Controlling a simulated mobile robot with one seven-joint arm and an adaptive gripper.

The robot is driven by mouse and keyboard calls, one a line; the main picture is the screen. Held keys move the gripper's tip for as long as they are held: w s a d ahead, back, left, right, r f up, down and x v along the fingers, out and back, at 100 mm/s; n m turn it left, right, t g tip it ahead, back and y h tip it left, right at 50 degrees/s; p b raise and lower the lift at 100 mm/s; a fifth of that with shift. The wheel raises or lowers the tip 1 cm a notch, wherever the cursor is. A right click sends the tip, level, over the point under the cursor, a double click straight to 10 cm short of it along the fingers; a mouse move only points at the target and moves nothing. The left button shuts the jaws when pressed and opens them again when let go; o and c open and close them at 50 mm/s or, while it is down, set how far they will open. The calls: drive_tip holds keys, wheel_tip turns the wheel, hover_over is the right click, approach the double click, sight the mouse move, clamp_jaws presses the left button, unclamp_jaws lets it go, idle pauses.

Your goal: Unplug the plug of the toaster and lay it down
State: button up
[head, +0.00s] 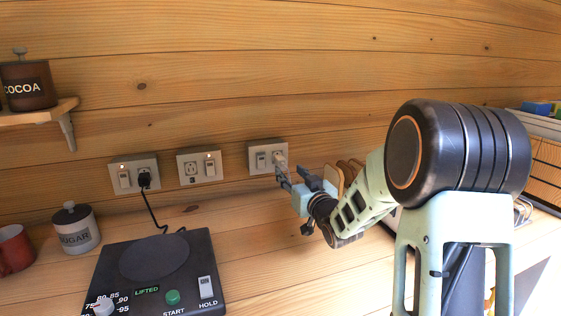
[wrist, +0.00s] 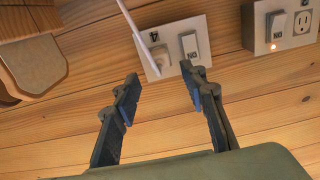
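The toaster's pale plug (head: 279,158) sits in the socket of the right-hand wall outlet (head: 260,158). In the wrist view the outlet plate (wrist: 194,28) shows upside down, with the plug (wrist: 160,55) at its left and a white cord (wrist: 130,20) running up. My gripper (head: 291,176) is just in front of and below this outlet. Its two fingers, in the wrist view (wrist: 160,80), are open and empty, apart from the plug, which lies beyond the gap between them. The toaster is mostly hidden behind my arm; toast slices (head: 335,178) show beside the gripper.
Two more outlets (head: 198,167) are to the left; the leftmost (head: 122,182) holds a black plug (head: 145,179) from the hot plate (head: 150,270). A sugar jar (head: 76,232) and red mug (head: 14,250) stand further left. The counter below the right outlets is clear.

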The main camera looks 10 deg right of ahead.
sight(282, 164)
drive_tip(key=shift+w, duration=0.1)
drive_tip(key=shift+w+a, duration=0.3)
drive_tip(key=shift+w, duration=1.15)
drive_tip(key=shift+w+a, duration=0.25)
drive_tip(key=shift+w, duration=1.2)
drive_tip(key=shift+w+a, duration=0.3)
drive_tip(key=shift+w, duration=1.15)
drive_tip(key=shift+b, duration=0.6)
drive_tip(key=shift+c, duration=0.4)
clamp_jaws()
drive_tip(key=shift+s+f, duration=0.1)
drive_tip(key=shift+s+d+b, duration=0.2)
drive_tip(key=shift+s+b, duration=0.1)
drive_tip(key=shift+s, duration=0.65)
drive_tip(key=shift+s+d+b, duration=0.2)
drive_tip(key=shift+s+b, duration=0.05)
drive_tip(key=shift+s, duration=0.7)
drive_tip(key=shift+s+d+b, duration=0.2)
drive_tip(key=shift+s+b, duration=0.1)
drive_tip(key=shift+s, duration=0.65)
